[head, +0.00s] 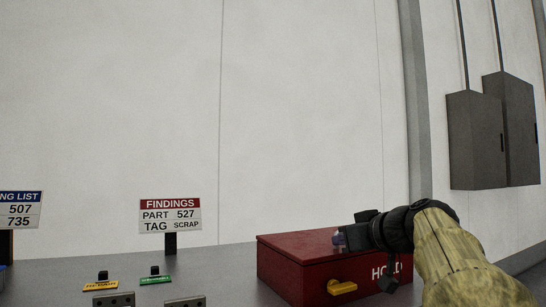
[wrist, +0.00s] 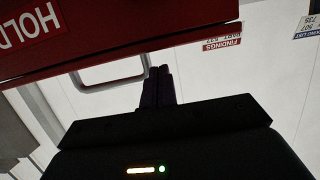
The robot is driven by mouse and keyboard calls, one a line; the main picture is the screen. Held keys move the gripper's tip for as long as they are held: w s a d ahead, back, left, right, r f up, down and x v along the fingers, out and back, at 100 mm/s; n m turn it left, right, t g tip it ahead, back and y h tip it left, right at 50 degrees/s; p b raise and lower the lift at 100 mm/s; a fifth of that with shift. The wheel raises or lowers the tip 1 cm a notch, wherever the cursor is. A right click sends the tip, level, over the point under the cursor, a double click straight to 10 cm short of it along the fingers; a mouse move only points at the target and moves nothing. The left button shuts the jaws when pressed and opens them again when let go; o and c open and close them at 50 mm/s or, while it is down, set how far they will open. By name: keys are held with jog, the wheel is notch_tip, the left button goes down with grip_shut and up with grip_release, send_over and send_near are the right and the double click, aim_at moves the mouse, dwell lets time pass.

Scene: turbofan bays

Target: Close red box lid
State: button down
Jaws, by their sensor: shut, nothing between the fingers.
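The red box (head: 285,277) stands at the lower right of the head view, with HOLD lettering and a yellow latch (head: 342,287) on its front. Its red lid (head: 300,243) looks flat on top; I cannot tell whether it is fully seated. The wrist view is upside down and shows the red box (wrist: 150,30) with a grey handle (wrist: 85,81) at its edge. My gripper (wrist: 158,72) is shut and empty, with its fingertips close beside the handle and red edge; contact is unclear. In the head view, my wrist hides the box's right part.
A FINDINGS sign (head: 170,215) stands left of the box. A yellow tag (head: 100,286), a green tag (head: 155,280) and grey blocks (head: 113,299) lie on the grey surface. Grey cabinets (head: 490,135) hang on the right wall. The space above the box's left part is clear.

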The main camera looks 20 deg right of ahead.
dwell(0.4)
jog(key=s+d+p, duration=0.1)
jog(key=s+p, duration=0.2)
jog(key=s, duration=0.6)
jog(key=shift+s+r, duration=0.2)
jog(key=shift+r, duration=0.15)
jog(key=shift+r, duration=0.1)
dwell(0.3)
